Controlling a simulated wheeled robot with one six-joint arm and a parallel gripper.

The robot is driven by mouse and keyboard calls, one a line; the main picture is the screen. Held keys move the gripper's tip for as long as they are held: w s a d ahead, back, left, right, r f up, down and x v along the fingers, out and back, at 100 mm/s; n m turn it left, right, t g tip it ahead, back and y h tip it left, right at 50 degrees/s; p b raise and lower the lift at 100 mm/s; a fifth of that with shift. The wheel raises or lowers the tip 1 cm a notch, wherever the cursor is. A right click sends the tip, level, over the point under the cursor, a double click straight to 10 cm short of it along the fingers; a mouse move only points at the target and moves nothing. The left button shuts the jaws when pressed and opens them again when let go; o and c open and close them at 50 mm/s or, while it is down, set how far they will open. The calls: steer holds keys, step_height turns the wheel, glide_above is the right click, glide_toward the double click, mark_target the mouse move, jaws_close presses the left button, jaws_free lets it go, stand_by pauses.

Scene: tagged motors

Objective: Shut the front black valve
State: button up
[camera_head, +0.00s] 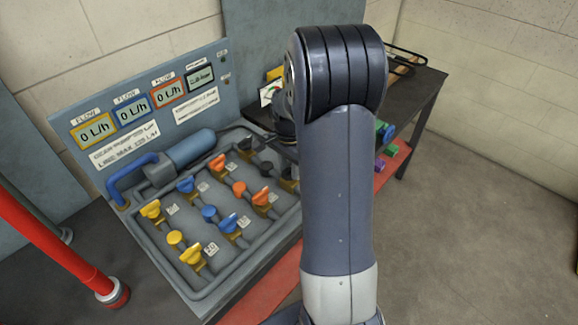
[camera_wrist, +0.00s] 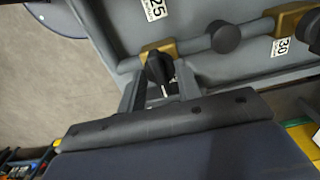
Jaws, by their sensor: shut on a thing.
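The front black valve (camera_wrist: 156,66) sits on a brass fitting at the end of a grey pipe in the wrist view. A short white mark on its handle faces my gripper. My gripper (camera_wrist: 158,84) has one finger on each side of the handle and is shut on it. In the head view my arm hides my fingers and most of this valve; a dark part of it (camera_head: 288,173) shows at the arm's left edge. The back black valve (camera_head: 246,145) stands farther back in the same row; a round black knob (camera_head: 266,168) lies between them.
Yellow (camera_head: 192,255), blue (camera_head: 230,222) and orange (camera_head: 262,197) valves stand left of the black row on the grey panel. Four displays read flow behind them. Open floor (camera_head: 480,215) lies right.

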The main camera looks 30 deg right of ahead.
mark_target(289, 169)
steer(key=o, duration=1)
steer(key=shift+c, duration=0.2)
steer(key=shift+r, duration=0.1)
step_height(289, 169, up, 11)
steer(key=shift+f, duration=0.2)
step_height(289, 169, down, 11)
steer(key=shift+r, duration=0.1)
stand_by(0.3)
